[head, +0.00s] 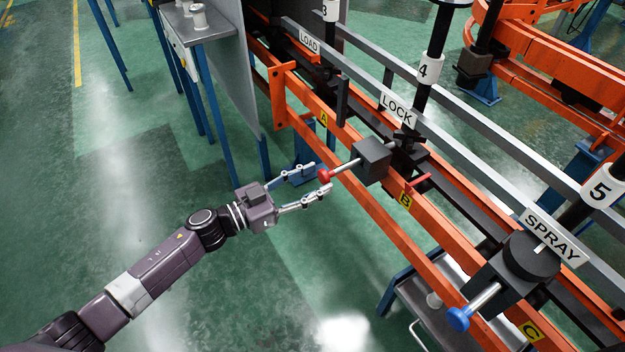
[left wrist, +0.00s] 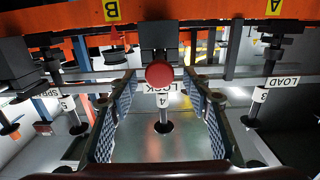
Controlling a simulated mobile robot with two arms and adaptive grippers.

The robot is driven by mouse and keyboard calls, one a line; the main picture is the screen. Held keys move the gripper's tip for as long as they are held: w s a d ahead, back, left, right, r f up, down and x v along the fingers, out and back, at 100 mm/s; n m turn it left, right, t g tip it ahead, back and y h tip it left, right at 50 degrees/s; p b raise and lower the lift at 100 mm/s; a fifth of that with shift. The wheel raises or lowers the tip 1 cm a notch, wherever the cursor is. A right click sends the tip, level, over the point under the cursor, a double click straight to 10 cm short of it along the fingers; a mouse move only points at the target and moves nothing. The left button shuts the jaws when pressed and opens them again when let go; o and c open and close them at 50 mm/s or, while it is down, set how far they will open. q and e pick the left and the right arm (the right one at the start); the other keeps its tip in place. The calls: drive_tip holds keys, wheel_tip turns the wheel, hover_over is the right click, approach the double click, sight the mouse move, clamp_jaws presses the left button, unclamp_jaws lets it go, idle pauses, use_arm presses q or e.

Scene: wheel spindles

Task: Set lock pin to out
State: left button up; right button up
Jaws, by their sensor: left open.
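The lock pin is a metal rod (head: 345,167) with a red ball knob (head: 325,176), sticking out of a dark block (head: 371,160) on the orange rail near the LOCK sign (head: 397,109). My left gripper (head: 320,179) is open, with its fingertips on either side of the red knob. In the left wrist view, the red knob (left wrist: 159,74) faces the camera between the two fingers, with a gap on each side. The rod is hidden behind the knob there. My right gripper is not in view.
A blue knob (head: 459,318) on another pin stands by the SPRAY sign (head: 556,235) at the lower right. A short red lever (head: 419,183) is right of the block. Orange rails (head: 370,205) run diagonally. The green floor (head: 130,170) at left is open.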

use_arm(q)
drive_tip(key=shift+s+a, duration=0.1)
drive_tip(key=v, duration=1.1)
drive_tip(key=shift+s+a, duration=0.2)
drive_tip(key=shift+a, duration=0.15)
